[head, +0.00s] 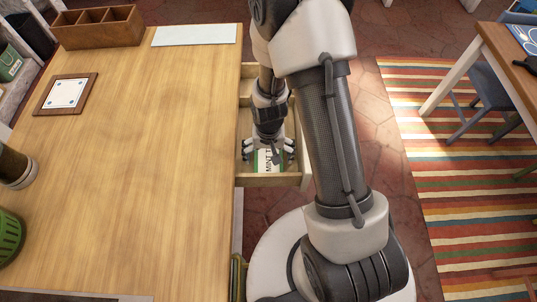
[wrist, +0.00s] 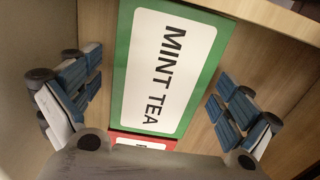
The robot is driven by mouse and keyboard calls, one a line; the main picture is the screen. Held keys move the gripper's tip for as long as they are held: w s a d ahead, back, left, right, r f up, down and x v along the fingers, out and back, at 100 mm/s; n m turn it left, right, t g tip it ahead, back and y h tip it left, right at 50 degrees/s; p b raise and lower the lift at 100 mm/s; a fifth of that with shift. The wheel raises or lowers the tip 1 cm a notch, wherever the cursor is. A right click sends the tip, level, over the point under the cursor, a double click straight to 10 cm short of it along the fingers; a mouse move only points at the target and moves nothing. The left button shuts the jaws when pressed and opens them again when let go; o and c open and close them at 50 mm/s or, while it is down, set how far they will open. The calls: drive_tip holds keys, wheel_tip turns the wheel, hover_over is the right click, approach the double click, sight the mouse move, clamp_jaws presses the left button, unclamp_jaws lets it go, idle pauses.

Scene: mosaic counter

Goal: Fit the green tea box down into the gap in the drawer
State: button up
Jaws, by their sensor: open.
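The green tea box (wrist: 123,88), with a white label reading MINT TEA, is inside the open wooden drawer (head: 272,182). In the head view the tea box (head: 264,164) shows partly beneath my gripper (head: 268,152). In the wrist view my gripper (wrist: 155,103) is open, with one finger on each side of the green box and clear space between each finger and the box. A red box (wrist: 128,139) with a white label lies at the green box's lower end, mostly hidden by my gripper's body. How deep the green box sits cannot be told.
The wooden counter (head: 150,150) is left of the drawer. It bears a wooden compartment box (head: 100,28), a pale board (head: 195,35), a framed tile (head: 66,94) and a green basket (head: 8,236). A striped rug (head: 445,190) and a table (head: 505,60) are at right.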

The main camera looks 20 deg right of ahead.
sight(269, 156)
wheel_tip(269, 156, up, 12)
idle(0.6)
idle(0.5)
